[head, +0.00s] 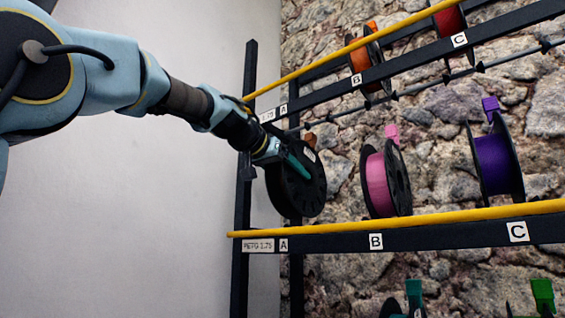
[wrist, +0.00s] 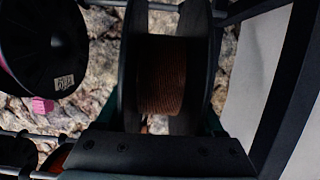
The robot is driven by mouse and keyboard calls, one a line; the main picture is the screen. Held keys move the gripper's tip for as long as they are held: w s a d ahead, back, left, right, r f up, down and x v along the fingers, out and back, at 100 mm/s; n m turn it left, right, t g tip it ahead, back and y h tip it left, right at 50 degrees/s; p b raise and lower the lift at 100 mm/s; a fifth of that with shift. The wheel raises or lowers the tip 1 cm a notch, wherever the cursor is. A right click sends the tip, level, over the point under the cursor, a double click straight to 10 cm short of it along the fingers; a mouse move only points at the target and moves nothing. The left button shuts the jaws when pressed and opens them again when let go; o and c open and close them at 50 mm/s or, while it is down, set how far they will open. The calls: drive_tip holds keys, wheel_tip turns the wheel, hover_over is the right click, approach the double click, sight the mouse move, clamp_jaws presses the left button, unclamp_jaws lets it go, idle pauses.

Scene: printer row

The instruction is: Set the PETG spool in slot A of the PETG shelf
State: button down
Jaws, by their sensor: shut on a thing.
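The PETG spool (head: 297,188) has black flanges and shows brown filament (wrist: 162,75) in the wrist view. My gripper (head: 292,162) is shut on it, with teal fingers at the spool's sides. The spool is upright, above slot A of the PETG shelf (head: 400,238), by the label A (head: 283,245) and the "PETG 1.75" label (head: 258,246). Its lower edge is close to the yellow front rail (head: 400,217). I cannot tell whether it touches the shelf. The far side of the spool is hidden.
A pink spool (head: 377,183) stands in slot B and a purple spool (head: 494,165) in slot C. The upper shelf (head: 420,53) holds orange and red spools. A dark upright post (head: 243,190) stands left of slot A. Stone wall is behind.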

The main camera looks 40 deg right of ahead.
drive_tip(key=d+p, duration=0.1)
drive_tip(key=d, duration=0.1)
drive_tip(key=w+d+p, duration=0.1)
drive_tip(key=d+p, duration=0.3)
drive_tip(key=shift+w+d+r, duration=0.15)
drive_tip(key=shift+w, duration=0.15)
wheel_tip(320, 180, down, 3)
drive_tip(key=b, duration=0.3)
drive_tip(key=shift+d, duration=0.1)
drive_tip(key=shift+c, duration=1.4)
unclamp_jaws()
drive_tip(key=shift+o, duration=1.4)
drive_tip(key=b+v, duration=0.4)
drive_tip(key=v, duration=0.7)
